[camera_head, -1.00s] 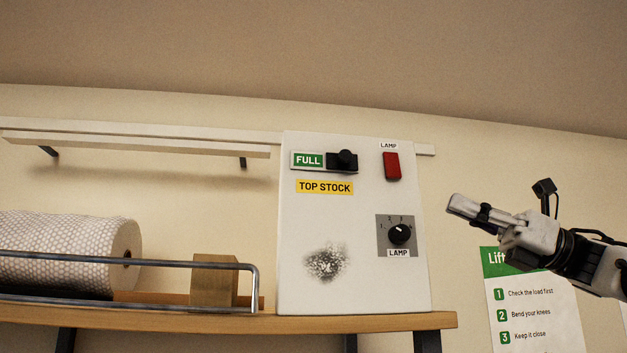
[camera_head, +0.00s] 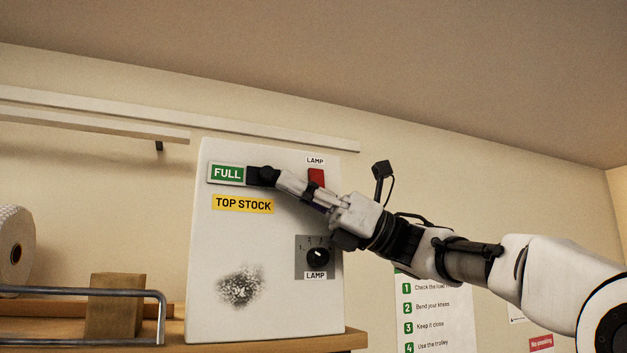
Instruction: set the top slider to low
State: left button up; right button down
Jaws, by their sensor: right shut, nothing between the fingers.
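The top slider (camera_head: 228,174) is a strip high on a white panel (camera_head: 215,270), above a yellow TOP STOCK label (camera_head: 243,204). Its left part shows the word FULL on green. Its black knob (camera_head: 262,176) is at the right end of the strip. My right gripper (camera_head: 283,180) is shut and empty, its fingertips at the right side of the knob. I cannot tell whether they touch it. The fingers hide the right end of the slider. My left gripper is not in view.
A red LAMP switch (camera_head: 317,177) is just above my right gripper, partly covered. A LAMP dial (camera_head: 317,256) sits below it. The panel stands on a wooden shelf (camera_head: 330,340) with a metal rail (camera_head: 80,290), a wooden block (camera_head: 115,305) and a roll (camera_head: 15,248).

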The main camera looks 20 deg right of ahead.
aim_at(252, 181)
jog(key=shift+d, duration=0.3)
jog(key=shift+a, duration=0.25)
jog(key=a+b, duration=0.4)
jog(key=a, duration=0.2)
jog(key=shift+a+f, duration=0.1)
jog(key=shift+a, duration=0.1)
jog(key=shift+s, duration=0.1)
